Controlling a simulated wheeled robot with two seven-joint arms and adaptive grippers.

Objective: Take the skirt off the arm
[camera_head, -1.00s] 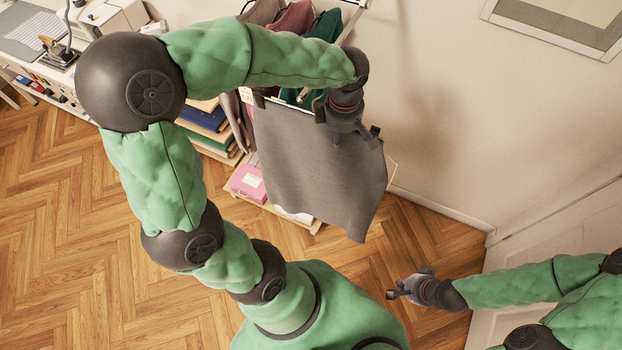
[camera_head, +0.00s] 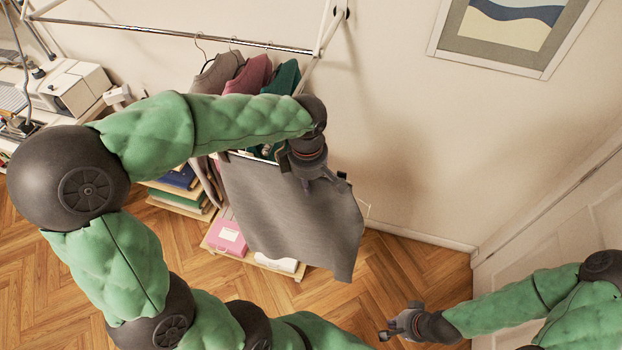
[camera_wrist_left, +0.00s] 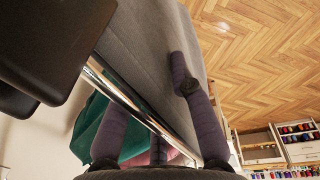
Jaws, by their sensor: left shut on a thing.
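The grey skirt (camera_head: 290,215) hangs as a flat panel below my left gripper (camera_head: 318,180), with dark clips at its top corners. In the left wrist view, the skirt's cloth (camera_wrist_left: 152,50) lies along a shiny metal bar (camera_wrist_left: 128,98), with a large black clip (camera_wrist_left: 45,45) close by. My left gripper (camera_wrist_left: 150,105) is shut at the skirt's top edge, with the bar running between its fingers; the exact contact is hidden. Whether the skirt still touches the rack's arm is hidden behind my arm. My right gripper (camera_head: 395,328) is low at the right, away from the skirt; its jaws are too small to read.
Grey, maroon (camera_head: 252,78) and green (camera_head: 280,82) garments hang right behind my left arm. A low shelf (camera_head: 240,254) with a pink box (camera_head: 228,238) is under the skirt. Floor to the right is clear.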

